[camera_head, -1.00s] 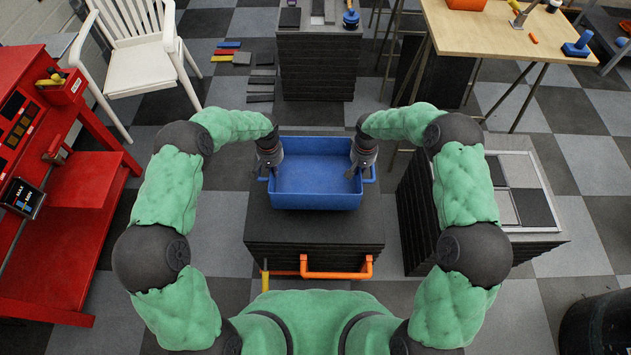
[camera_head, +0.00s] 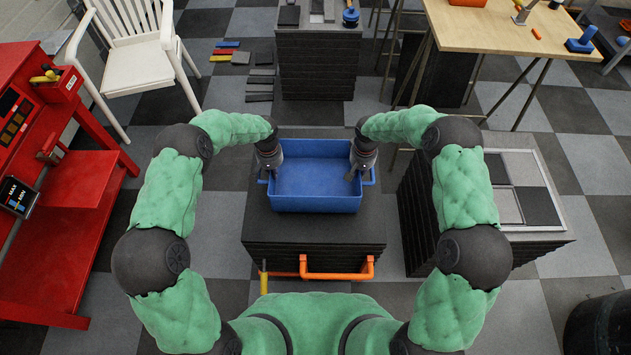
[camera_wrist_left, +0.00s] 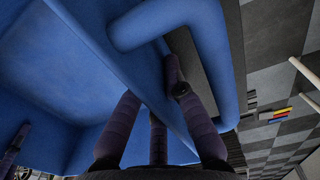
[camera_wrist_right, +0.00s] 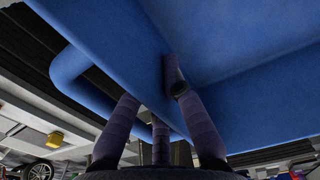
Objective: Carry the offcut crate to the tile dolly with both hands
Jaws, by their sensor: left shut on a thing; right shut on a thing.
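The offcut crate (camera_head: 316,180) is a blue open tray with a loop handle at each end, level and empty inside. My left gripper (camera_head: 268,177) is shut on its left end and my right gripper (camera_head: 357,175) on its right end. The wrist views show the fingers by the crate wall and handle, at the left handle (camera_wrist_left: 215,60) and the right handle (camera_wrist_right: 75,85). The crate is over a dark layered block (camera_head: 315,228) with an orange bar handle (camera_head: 336,275) at its near side. I cannot tell whether it touches the block, or whether this block is the tile dolly.
A dark stack with light and dark tiles on top (camera_head: 528,190) stands close on the right. A red workbench (camera_head: 60,190) and white chair (camera_head: 135,50) are left. Another dark stack (camera_head: 318,70) and a wooden table (camera_head: 500,35) stand farther back.

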